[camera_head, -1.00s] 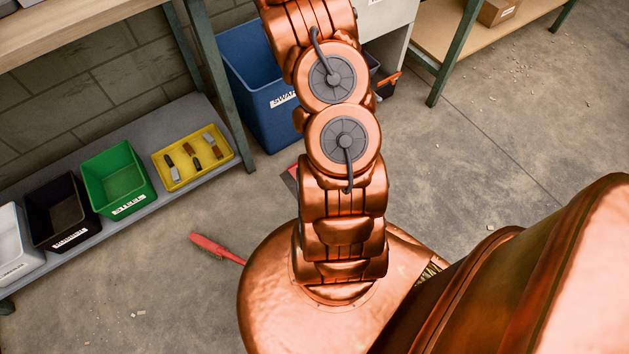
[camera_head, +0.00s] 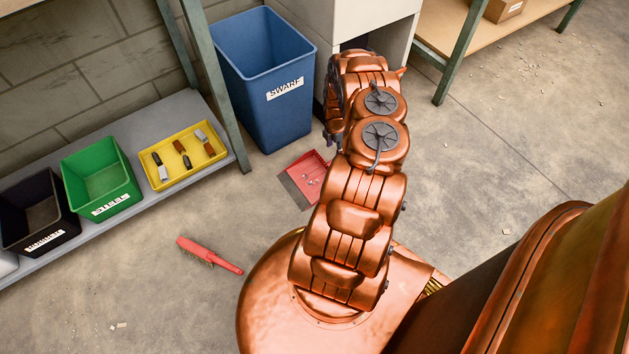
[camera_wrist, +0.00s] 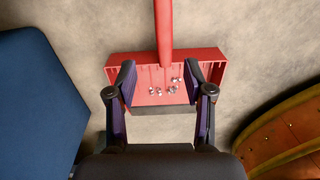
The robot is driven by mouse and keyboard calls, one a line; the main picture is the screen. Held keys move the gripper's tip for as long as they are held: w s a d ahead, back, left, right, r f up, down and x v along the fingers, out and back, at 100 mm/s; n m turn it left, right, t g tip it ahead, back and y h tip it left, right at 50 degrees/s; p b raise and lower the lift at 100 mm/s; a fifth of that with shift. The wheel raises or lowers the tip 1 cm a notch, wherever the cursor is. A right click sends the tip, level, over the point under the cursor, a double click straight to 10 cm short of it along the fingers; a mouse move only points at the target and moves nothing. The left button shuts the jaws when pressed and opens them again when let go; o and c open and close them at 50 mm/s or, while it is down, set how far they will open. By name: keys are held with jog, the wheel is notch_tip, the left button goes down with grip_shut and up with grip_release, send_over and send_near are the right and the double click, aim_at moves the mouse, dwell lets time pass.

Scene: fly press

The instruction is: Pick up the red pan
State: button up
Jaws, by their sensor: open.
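The red pan (camera_head: 311,172) lies on the floor in front of the blue bin, partly hidden by my arm in the head view. It has a grey front lip. In the wrist view the red pan (camera_wrist: 146,73) shows several small shiny bits inside. Its red handle (camera_wrist: 163,30) points away, up the picture, and is hidden in the head view. My gripper (camera_wrist: 159,82) is open and empty, its two dark fingers seen over the pan's left and right parts. The handle lies ahead of the fingertips. I cannot tell the exact height of the fingers above the pan.
A blue bin (camera_head: 262,50) labelled SWARF stands close behind the pan. A red brush (camera_head: 208,254) lies on the floor to the left. A low shelf holds a yellow tray (camera_head: 158,186), a green bin (camera_head: 103,209) and a black bin (camera_head: 62,232). Open floor lies between.

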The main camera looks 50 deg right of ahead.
aim_at(322, 170)
notch_tip(322, 170, down, 4)
jog(key=shift+f+b, duration=0.1)
jog(key=shift+b, duration=0.5)
jog(key=shift+s+d+f+b, duration=0.15)
jog(key=shift+f+b, duration=0.3)
jog(key=shift+f, duration=0.45)
jog(key=shift+s+d+f+b, duration=0.1)
jog(key=shift+s+f+b, duration=0.1)
jog(key=shift+f+b, duration=0.5)
jog(key=shift+s+d+f+b, duration=0.15)
jog(key=shift+f+b, duration=0.1)
jog(key=shift+f, duration=0.8)
jog(key=shift+r, duration=0.1)
grip_shut()
